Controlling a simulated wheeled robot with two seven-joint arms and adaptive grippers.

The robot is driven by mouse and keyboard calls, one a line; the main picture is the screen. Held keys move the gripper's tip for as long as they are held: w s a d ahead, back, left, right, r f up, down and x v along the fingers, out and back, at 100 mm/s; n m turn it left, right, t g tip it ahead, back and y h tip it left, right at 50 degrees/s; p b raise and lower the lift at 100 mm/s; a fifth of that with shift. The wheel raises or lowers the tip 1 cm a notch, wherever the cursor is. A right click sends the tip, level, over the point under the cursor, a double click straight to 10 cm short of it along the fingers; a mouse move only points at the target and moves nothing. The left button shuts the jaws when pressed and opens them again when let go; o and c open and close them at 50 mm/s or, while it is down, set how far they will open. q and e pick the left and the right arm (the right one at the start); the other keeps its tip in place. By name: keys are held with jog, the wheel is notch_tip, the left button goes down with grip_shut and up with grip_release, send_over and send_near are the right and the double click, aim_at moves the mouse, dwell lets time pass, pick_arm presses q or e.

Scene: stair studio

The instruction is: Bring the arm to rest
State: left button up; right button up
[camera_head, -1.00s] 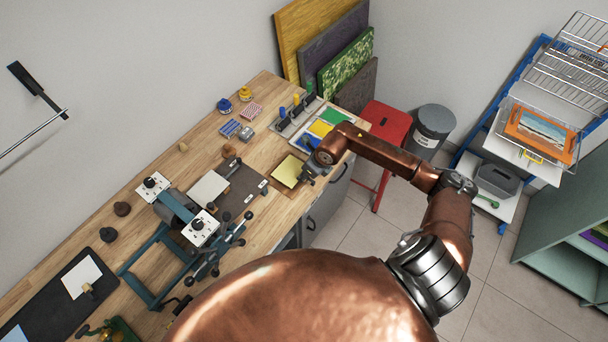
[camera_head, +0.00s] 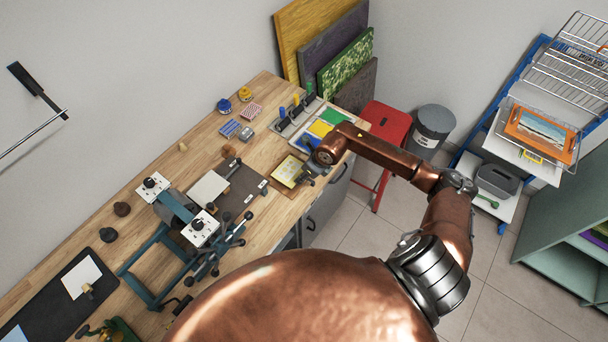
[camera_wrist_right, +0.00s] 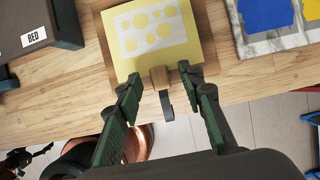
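My right arm reaches over the workbench (camera_head: 110,185) from the right in the head view. Its gripper (camera_head: 312,173) is at the bench's front edge, beside a yellow sheet with a pale spotted pattern (camera_head: 288,170). In the right wrist view the gripper (camera_wrist_right: 160,78) has its two green fingers spread apart. A small wooden block (camera_wrist_right: 160,75) with a dark tab is between the fingertips at the sheet's edge, with visible gaps on both sides. The spotted sheet (camera_wrist_right: 152,28) lies on a brown board ahead of the fingers.
A printing press (camera_head: 185,225) stands on the bench left of the gripper. A tray with blue, green and yellow patches (camera_head: 320,128) lies just beyond it. A red stool (camera_head: 386,130) and a grey bin (camera_head: 433,125) stand to the right. Floor (camera_head: 350,240) shows below the arm.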

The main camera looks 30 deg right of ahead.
jog(key=shift+r+p, duration=2.05)
jog(key=shift+r, duration=1.95)
